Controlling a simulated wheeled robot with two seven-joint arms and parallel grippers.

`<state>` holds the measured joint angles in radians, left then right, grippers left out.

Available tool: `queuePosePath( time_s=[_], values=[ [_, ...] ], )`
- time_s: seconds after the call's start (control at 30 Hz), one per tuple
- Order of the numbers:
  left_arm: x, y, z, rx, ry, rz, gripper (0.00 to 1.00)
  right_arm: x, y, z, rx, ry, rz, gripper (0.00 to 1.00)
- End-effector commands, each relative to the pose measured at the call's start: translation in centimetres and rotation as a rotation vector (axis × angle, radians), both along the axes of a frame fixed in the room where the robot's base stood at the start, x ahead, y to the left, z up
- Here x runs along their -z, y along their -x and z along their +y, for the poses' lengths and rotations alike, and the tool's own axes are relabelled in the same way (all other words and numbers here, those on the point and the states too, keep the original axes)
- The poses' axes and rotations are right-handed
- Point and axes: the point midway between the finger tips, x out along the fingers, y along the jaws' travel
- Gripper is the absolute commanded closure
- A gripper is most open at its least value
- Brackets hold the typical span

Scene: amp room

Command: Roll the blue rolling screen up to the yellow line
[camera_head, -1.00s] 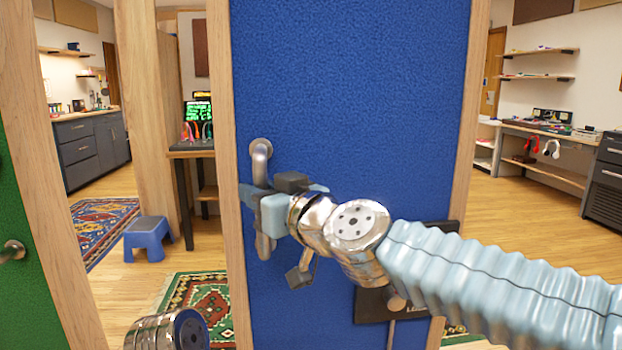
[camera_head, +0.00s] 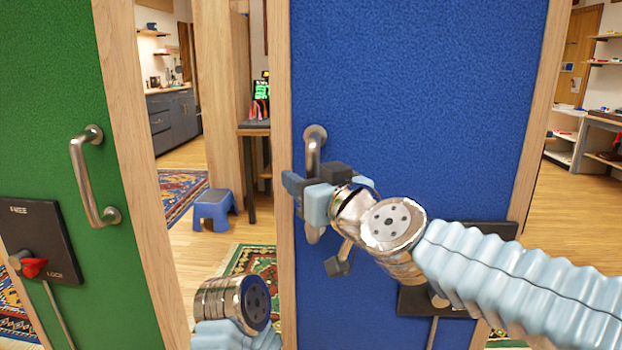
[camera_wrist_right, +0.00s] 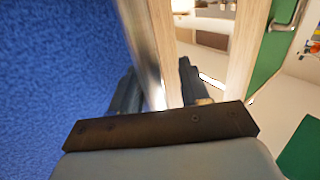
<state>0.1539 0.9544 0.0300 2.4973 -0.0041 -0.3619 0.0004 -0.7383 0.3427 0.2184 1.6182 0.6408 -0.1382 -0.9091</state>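The blue rolling screen (camera_head: 420,80) is a tall blue panel in a pale wood frame, upright in front of me. It has a vertical metal handle (camera_head: 314,150) near its left edge. My right gripper (camera_head: 312,196) is at this handle, with its fingers around the bar. In the right wrist view the fingers (camera_wrist_right: 158,88) stand on either side of the blurred bar, beside the blue surface (camera_wrist_right: 55,70). Part of my left arm shows at the bottom of the head view, but its gripper is out of view. I see no yellow line.
A green screen (camera_head: 60,110) with a metal handle (camera_head: 93,175) and a black lock plate (camera_head: 40,240) stands at left. Between the screens, a blue step stool (camera_head: 214,208) and patterned rug (camera_head: 250,260) show. Wood floor (camera_head: 570,220) is clear at right, before shelves and a bench.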

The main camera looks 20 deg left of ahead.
Motion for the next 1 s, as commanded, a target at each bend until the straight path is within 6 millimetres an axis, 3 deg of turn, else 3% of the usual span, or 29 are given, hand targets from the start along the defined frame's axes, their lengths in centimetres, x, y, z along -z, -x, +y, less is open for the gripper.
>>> queuePosePath(
  time_s=[0.33, 0.7, 1.0],
  values=[
    [0.4, 0.0, 0.0, 0.000, 0.000, 0.000, 0.57, -0.1, 0.7, -1.3, 0.005, -0.002, -0.004, 0.55],
    [1.3, 0.0, 0.1, -0.002, -0.001, 0.000, 0.57, -0.1, 6.0, -8.1, 0.005, -0.003, -0.003, 0.55],
    [1.4, 0.0, 0.1, -0.003, -0.001, -0.001, 0.57, 0.0, 8.3, -10.8, 0.003, 0.000, -0.001, 0.55]
  ],
)
